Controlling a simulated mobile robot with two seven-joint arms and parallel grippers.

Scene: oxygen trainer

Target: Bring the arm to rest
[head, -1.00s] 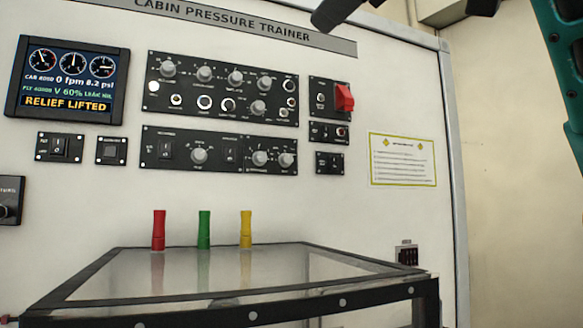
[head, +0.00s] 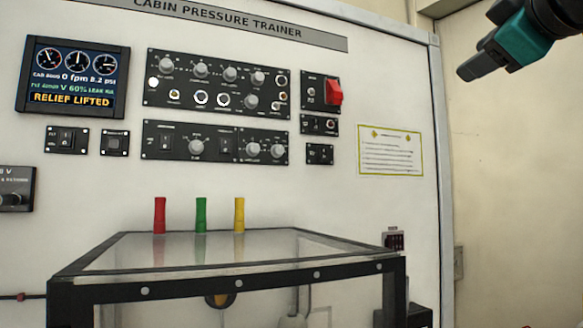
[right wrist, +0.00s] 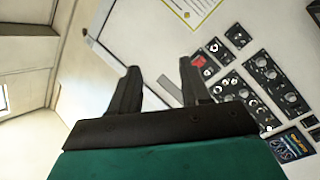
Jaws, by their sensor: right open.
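My right gripper (head: 484,67) is at the upper right of the head view, in front of the bare wall beside the trainer panel. In the right wrist view its two dark fingers (right wrist: 158,92) stand apart with nothing between them. The cabin pressure trainer (head: 385,95) is a white upright panel with black switch and knob plates (head: 217,112). Its screen (head: 72,78) reads "RELIEF LIFTED". A red guard (head: 334,92) shows at the panel's upper right. My left gripper does not show in any view.
A clear-topped box with a black frame (head: 230,285) stands before the panel. Red (head: 159,215), green (head: 201,215) and yellow (head: 239,214) upright pieces show behind its top. A yellow-edged notice (head: 390,152) is on the panel. The wall at right (head: 510,190) is clear.

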